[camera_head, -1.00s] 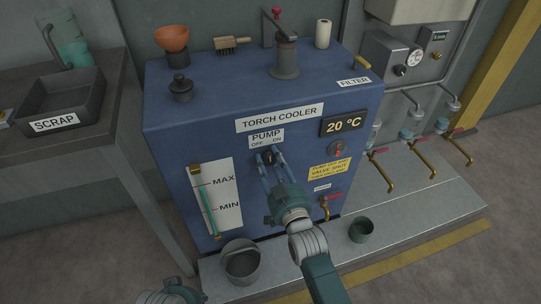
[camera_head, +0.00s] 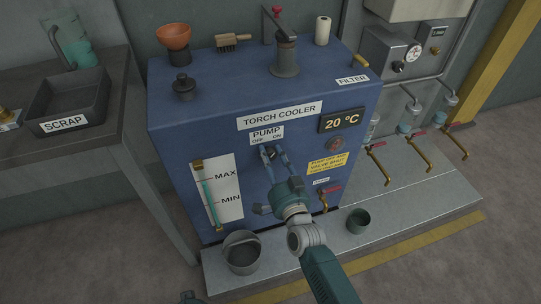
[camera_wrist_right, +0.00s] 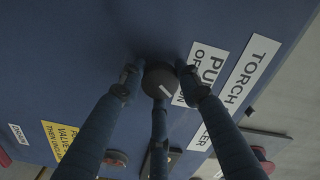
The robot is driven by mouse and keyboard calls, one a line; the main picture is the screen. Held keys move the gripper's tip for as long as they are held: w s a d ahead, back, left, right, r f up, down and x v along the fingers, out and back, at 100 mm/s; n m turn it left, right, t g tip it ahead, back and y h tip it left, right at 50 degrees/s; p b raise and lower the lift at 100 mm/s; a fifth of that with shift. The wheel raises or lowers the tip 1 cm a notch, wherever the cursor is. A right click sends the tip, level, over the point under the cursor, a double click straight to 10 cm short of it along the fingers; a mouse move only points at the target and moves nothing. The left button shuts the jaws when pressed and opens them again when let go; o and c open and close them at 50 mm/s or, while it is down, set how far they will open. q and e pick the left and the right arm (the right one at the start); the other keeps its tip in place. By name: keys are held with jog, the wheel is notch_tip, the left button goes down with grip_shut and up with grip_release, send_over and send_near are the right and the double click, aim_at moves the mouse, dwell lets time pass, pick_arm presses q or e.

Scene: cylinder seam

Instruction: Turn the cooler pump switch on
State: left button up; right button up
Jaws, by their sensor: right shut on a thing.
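The pump switch is a round dark knob (camera_head: 268,153) on the blue torch cooler's front, under the PUMP OFF/ON label (camera_head: 267,135). In the right wrist view the knob (camera_wrist_right: 158,80) shows a white mark. The mark seems to slant toward the ON side, where a finger hides part of the label. My right gripper (camera_head: 274,156) is shut on the knob, with fingers on both sides of it; it also shows in the right wrist view (camera_wrist_right: 158,73). A small teal part of my left arm shows at the bottom edge; the state of its gripper cannot be seen.
A 20 °C display (camera_head: 341,120) and a round reddish lamp or button (camera_head: 336,144) are right of the knob. A red-handled brass tap (camera_head: 327,195) sits lower right. A grey bucket (camera_head: 241,254) and a dark green cup (camera_head: 358,221) stand on the metal ledge below.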

jog(key=shift+w+d+r, duration=0.2)
jog(key=shift+w+r, duration=0.05)
jog(key=shift+r, duration=0.25)
jog(key=o, duration=1.2)
jog(key=shift+c, duration=0.2)
jog(key=shift+s+f, duration=0.1)
jog(key=shift+f, duration=0.1)
jog(key=v, duration=1.2)
